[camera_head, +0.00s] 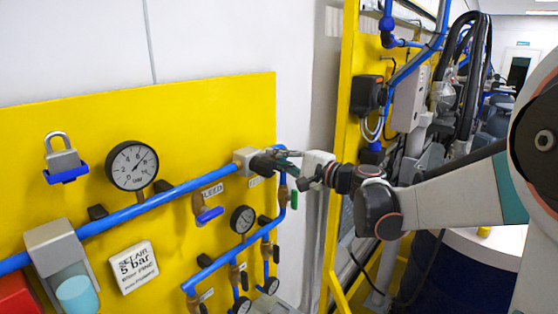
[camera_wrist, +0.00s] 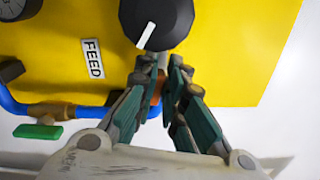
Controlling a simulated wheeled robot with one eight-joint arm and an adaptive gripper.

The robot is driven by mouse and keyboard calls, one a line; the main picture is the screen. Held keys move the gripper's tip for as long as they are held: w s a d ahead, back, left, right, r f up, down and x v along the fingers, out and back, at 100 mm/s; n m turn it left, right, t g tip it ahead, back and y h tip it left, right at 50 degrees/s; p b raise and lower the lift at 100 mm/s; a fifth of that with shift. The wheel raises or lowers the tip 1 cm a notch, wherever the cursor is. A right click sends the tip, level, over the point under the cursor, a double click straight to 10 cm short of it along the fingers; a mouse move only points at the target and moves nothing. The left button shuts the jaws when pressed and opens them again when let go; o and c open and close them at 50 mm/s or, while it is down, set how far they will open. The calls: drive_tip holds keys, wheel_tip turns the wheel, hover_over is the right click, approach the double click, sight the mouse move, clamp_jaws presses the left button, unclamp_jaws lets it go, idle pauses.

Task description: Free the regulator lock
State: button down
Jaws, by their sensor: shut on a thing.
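The regulator is a pale block (camera_head: 243,158) on the blue pipe, with a dark knob (camera_head: 262,164) facing my arm. In the wrist view the round black knob (camera_wrist: 158,20) carries a white pointer line slanting to the lower left. My gripper (camera_head: 284,158) is at the knob in the head view. In the wrist view its green-grey fingers (camera_wrist: 168,62) close in at the knob's lower edge, shut on it. The exact contact is partly hidden by the fingertips. A grey padlock (camera_head: 63,160) sits over a blue piece at the panel's left.
The yellow panel (camera_head: 200,105) holds a large gauge (camera_head: 132,165), a BLEED valve with a blue handle (camera_head: 208,215) and several smaller gauges. A green handle (camera_wrist: 38,131) and a FEED label (camera_wrist: 92,59) lie left of my fingers. A yellow frame (camera_head: 340,150) stands behind my gripper.

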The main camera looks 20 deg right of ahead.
drive_tip(key=shift+f+n+b, duration=0.2)
drive_tip(key=shift+n+b, duration=0.1)
drive_tip(key=shift+n, duration=0.8)
drive_tip(key=c, duration=1.7)
unclamp_jaws()
drive_tip(key=v, duration=1.2)
